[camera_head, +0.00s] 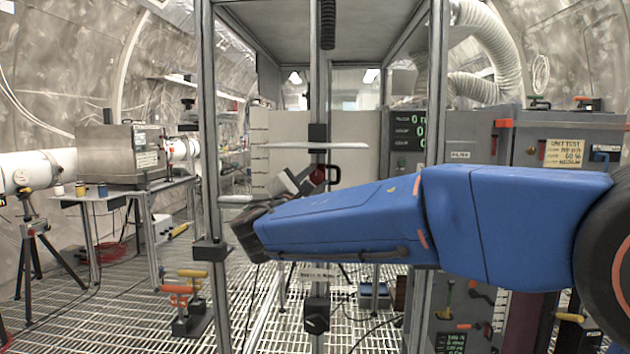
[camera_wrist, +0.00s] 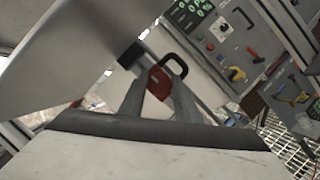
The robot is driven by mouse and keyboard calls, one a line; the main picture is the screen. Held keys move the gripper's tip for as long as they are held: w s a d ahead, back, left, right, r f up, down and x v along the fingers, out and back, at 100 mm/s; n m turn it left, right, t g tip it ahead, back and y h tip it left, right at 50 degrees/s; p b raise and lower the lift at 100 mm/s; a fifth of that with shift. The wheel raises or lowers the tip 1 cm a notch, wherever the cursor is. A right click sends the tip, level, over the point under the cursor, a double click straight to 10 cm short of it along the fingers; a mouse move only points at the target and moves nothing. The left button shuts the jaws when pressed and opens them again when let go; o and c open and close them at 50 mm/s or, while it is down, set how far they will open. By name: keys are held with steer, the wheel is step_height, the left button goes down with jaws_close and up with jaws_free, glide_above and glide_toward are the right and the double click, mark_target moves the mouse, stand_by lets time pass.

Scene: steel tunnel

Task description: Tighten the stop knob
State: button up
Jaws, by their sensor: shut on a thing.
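The stop knob appears as a red part (camera_head: 319,173) on the middle upright post, just below a thin light plate; it also shows in the wrist view (camera_wrist: 158,79). A black loop handle (camera_wrist: 176,64) stands out beside it. My gripper (camera_head: 312,180) reaches the knob from the lower left. In the wrist view, its two grey fingers (camera_wrist: 160,91) come together on the red part and hide some of it. The fingers are shut on the knob. The exact contact is small and partly hidden.
The light plate (camera_head: 314,146) lies just above my gripper and fills the upper left of the wrist view (camera_wrist: 60,60). Metal frame posts (camera_head: 210,150) stand around my arm. A grey cabinet (camera_head: 480,140) is at right, a bench (camera_head: 130,190) at left.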

steer(key=shift+r, duration=0.1)
stand_by(0.3)
steer(key=o, duration=1)
steer(key=shift+o, duration=0.2)
steer(key=v, duration=1.7)
steer(key=shift+s, duration=0.15)
steer(key=shift+a, duration=0.15)
